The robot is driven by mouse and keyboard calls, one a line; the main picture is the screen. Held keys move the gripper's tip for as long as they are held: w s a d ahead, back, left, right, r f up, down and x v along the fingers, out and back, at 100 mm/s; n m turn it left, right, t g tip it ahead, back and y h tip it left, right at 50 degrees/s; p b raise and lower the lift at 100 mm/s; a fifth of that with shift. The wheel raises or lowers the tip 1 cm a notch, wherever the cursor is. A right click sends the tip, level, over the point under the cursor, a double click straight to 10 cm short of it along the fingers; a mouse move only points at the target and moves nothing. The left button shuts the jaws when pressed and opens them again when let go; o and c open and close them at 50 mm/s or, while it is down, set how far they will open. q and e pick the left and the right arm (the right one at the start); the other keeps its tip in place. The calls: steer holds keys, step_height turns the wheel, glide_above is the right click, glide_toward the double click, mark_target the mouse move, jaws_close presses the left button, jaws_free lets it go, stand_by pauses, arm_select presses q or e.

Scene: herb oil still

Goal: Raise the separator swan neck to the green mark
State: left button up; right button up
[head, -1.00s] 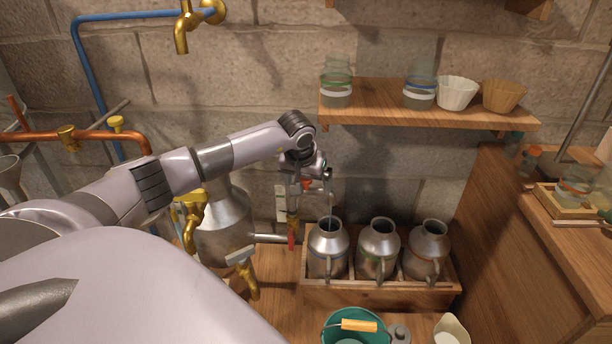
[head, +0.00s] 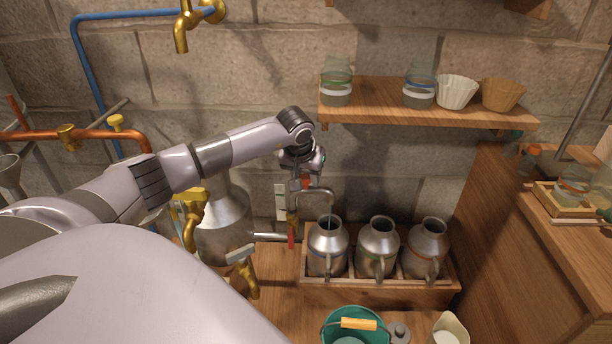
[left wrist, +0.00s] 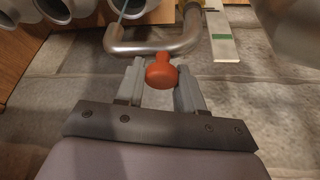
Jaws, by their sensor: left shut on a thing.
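The swan neck is a grey bent pipe (head: 318,190), standing left of the metal cans in the head view. It crosses the top of the left wrist view (left wrist: 160,46). Its orange-red knob (left wrist: 161,72) sits between the fingers of my left gripper (left wrist: 161,88), which is shut on it. In the head view my left gripper (head: 304,178) is partly hidden by its own wrist. A pale strip (left wrist: 224,52) bears the green mark (left wrist: 220,37), just right of the pipe in the wrist view. I cannot judge their exact levels. The separator (head: 225,225) stands to the left.
Several metal cans, including the nearest (head: 327,250), stand in a wooden crate (head: 375,297) right of the pipe. A green bucket (head: 327,325) is in front. A shelf (head: 390,108) with jars and cups hangs above. Copper piping (head: 100,135) is at left.

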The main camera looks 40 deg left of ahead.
arm_select(q)
steer(key=shift+s+d+f+g+p, duration=0.15)
steer(key=shift+d+g+p, duration=0.15)
steer(key=shift+d+p, duration=0.15)
steer(key=shift+r+p, duration=1.4)
steer(key=shift+r, duration=0.95)
steer(key=shift+r+p, duration=0.15)
steer(key=shift+p, duration=0.15)
steer(key=o, duration=1.2)
steer(key=shift+s+r, duration=0.1)
steer(key=shift+r, duration=0.05)
steer(key=shift+a, duration=0.1)
